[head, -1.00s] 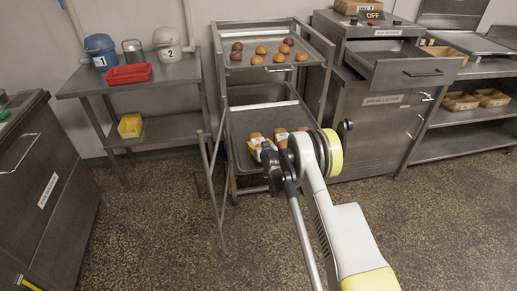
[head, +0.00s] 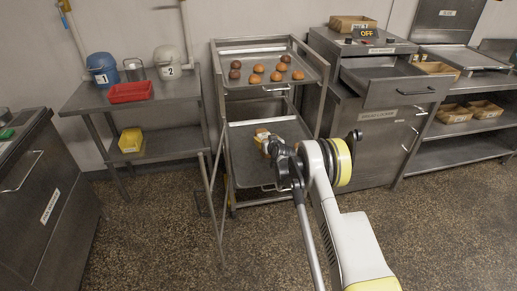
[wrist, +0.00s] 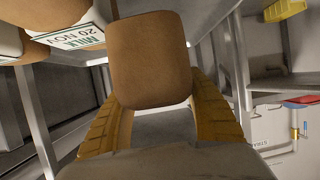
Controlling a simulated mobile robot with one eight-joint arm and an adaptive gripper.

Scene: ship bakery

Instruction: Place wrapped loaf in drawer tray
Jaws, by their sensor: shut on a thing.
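In the wrist view my gripper (wrist: 156,108) has its two ribbed yellow-brown fingers on either side of a brown loaf (wrist: 150,60) and is shut on it. The loaf's near face is plain brown; any wrapper on it is hidden. Other loaves lie beside it at upper left, one with a white label (wrist: 78,36) reading MILK 20 NOV. In the head view my gripper (head: 284,165) is over the cart's lower tray (head: 245,175), partly hiding a brown and white loaf (head: 262,138). The drawer (head: 403,91) of the bread locker at right is pulled open; its grey inside looks empty.
The cart's upper tray (head: 245,88) holds several buns. A side table (head: 185,91) at left carries a red tray (head: 130,92) and two lidded bins. Shelves with boxes stand right of the locker. The speckled floor in front is clear.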

